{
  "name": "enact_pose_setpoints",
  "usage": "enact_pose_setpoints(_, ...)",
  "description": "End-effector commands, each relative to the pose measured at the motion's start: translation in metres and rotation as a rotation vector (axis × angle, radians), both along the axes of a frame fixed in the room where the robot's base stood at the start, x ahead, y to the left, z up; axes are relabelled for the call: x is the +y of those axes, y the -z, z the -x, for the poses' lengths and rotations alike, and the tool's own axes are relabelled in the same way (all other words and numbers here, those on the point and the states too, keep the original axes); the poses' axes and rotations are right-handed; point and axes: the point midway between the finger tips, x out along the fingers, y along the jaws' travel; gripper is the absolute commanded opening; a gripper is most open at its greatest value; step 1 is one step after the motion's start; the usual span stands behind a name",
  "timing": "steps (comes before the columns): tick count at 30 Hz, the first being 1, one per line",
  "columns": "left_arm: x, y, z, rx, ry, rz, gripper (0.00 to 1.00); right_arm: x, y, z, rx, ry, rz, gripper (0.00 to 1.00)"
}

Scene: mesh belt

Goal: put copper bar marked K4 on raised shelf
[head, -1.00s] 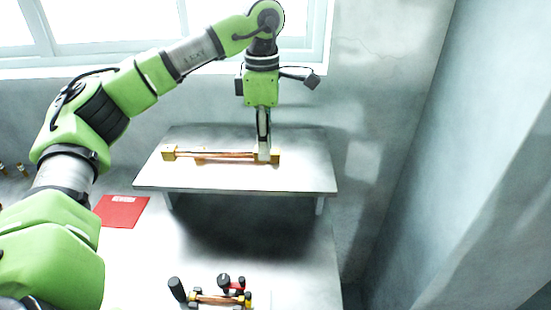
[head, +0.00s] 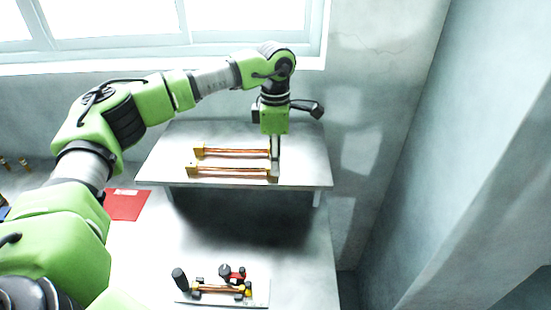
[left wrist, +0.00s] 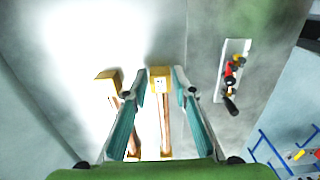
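Two copper bars with gold end blocks lie on the raised shelf (head: 310,172), roughly parallel. The front bar (head: 228,171) has its right end at my left gripper (head: 275,165). The back bar (head: 232,152) lies just behind it. In the left wrist view the front bar's end block (left wrist: 160,80) sits between the fingers, with a narrow gap on each side, so the gripper looks open around it. The back bar's end block (left wrist: 107,82) is to the left, outside the fingers. The marking on the blocks is too small to read. My right gripper is not in view.
Below the shelf, a plate (head: 262,299) carries toggle clamps with black handles (head: 179,279) and another copper bar (head: 218,289). A red sheet (head: 125,204) lies left of the shelf. A wall and window stand behind. The shelf's right part is clear.

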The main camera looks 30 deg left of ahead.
Motion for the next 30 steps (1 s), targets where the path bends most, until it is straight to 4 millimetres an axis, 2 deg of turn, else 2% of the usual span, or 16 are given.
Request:
enact_pose_setpoints(10, 0.0, 0.0, 0.0, 0.0, 0.0, 0.0, 0.37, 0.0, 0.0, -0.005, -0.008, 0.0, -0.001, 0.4)
enact_pose_setpoints(14, 0.0, -0.007, -0.001, -0.002, 0.0, 0.0, 0.37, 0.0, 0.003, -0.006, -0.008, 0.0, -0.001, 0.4)
enact_pose_setpoints(17, 0.0, -0.021, -0.001, -0.004, -0.001, 0.0, 0.37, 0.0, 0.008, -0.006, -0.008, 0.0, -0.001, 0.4)
enact_pose_setpoints(24, 0.0, -0.072, -0.001, -0.006, 0.001, 0.001, 0.37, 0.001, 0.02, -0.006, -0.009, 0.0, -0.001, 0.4)
enact_pose_setpoints(30, 0.0, -0.107, -0.001, -0.003, 0.0, 0.001, 0.37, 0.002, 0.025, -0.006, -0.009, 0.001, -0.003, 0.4)
